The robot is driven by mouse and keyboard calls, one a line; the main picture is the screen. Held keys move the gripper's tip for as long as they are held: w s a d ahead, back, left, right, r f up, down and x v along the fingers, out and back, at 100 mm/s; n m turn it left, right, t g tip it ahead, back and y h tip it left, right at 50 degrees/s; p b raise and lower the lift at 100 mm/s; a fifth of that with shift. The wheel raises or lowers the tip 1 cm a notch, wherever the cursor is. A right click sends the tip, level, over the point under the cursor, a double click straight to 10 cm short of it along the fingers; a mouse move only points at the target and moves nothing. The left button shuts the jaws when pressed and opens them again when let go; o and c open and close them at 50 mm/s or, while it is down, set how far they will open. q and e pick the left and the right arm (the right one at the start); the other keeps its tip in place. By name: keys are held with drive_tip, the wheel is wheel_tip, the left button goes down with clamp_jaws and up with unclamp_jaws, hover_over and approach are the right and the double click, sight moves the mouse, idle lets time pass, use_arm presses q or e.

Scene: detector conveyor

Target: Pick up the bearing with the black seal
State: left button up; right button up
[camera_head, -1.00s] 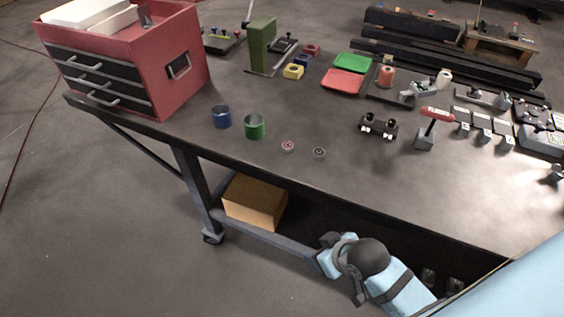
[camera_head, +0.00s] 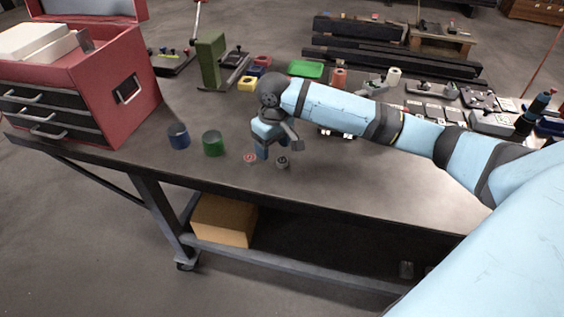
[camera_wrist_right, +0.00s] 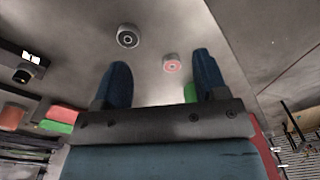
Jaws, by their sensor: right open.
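The bearing with the black seal (camera_head: 283,162) lies on the table near its front edge. In the right wrist view it shows as a dark-ringed disc (camera_wrist_right: 128,37) above the left fingertip. A similar bearing with a red seal (camera_head: 250,159) lies just left of it; in the right wrist view this one (camera_wrist_right: 172,65) shows between and beyond the fingers. My right gripper (camera_head: 265,150) hangs over the table, close behind the two bearings. Its two blue fingers (camera_wrist_right: 163,77) are apart with nothing between them. My left gripper is out of view.
A green cup (camera_head: 213,144) and a blue cup (camera_head: 178,136) stand left of the bearings. A red toolbox (camera_head: 125,90) stands at the far left. A green tray (camera_head: 306,69) and several fixtures lie behind my right arm. The front table strip to the right is clear.

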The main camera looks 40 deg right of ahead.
wheel_tip(320, 180, up, 3)
drive_tip(key=m, duration=0.1)
hover_over(282, 160)
wheel_tip(282, 160, down, 13)
drive_tip(key=shift+s+f+p, duration=0.1)
drive_tip(key=shift+p, duration=0.35)
drive_tip(key=c, duration=1)
drive_tip(key=shift+c, duration=0.2)
wheel_tip(282, 160, up, 20)
drive_tip(key=shift+b, duration=0.4)
